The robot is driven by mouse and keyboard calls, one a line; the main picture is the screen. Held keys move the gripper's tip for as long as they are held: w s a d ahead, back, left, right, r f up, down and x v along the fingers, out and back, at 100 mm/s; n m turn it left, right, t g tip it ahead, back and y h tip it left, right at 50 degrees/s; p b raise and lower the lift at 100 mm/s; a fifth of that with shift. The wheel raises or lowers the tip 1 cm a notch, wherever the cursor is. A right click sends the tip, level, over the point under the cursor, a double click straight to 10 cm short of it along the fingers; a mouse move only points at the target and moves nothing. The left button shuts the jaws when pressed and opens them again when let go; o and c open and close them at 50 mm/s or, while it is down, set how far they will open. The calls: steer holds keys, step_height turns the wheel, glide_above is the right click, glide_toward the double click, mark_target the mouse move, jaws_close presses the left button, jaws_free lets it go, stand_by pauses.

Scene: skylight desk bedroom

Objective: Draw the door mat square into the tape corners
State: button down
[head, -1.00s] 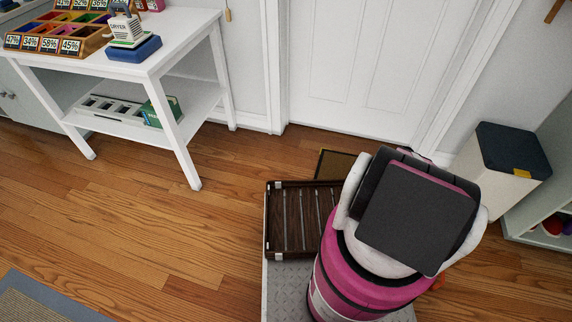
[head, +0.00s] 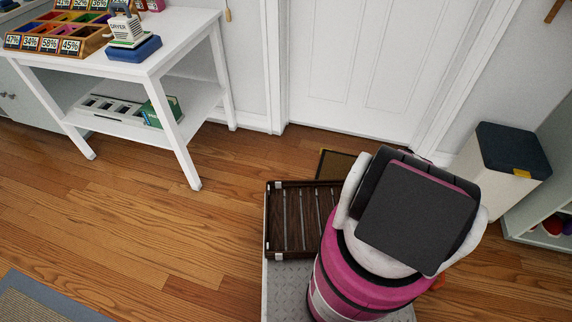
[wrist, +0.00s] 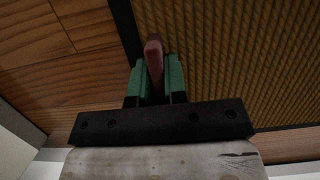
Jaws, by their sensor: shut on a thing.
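The door mat (head: 336,164) lies on the wood floor before the white door. In the head view only its brown corner with a dark border shows; my arm hides the rest. In the wrist view the ribbed brown mat (wrist: 230,60) fills the upper right, its dark border running past my fingers. My gripper (wrist: 158,78) has green fingers shut on an upright reddish tab (wrist: 153,52) beside the mat's border. How the tab joins the mat is unclear. My gripper is hidden in the head view.
A white door (head: 360,70) stands behind the mat. A white table (head: 190,45) with goods stands at left. A cream bin (head: 497,170) with a dark lid stands at right beside a pale shelf unit (head: 545,190). A grey-edged rug (head: 40,302) lies lower left. Floor at left is clear.

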steer(key=shift+f, duration=0.2)
steer(key=c, duration=1.1)
jaws_free()
steer(key=v, duration=1.1)
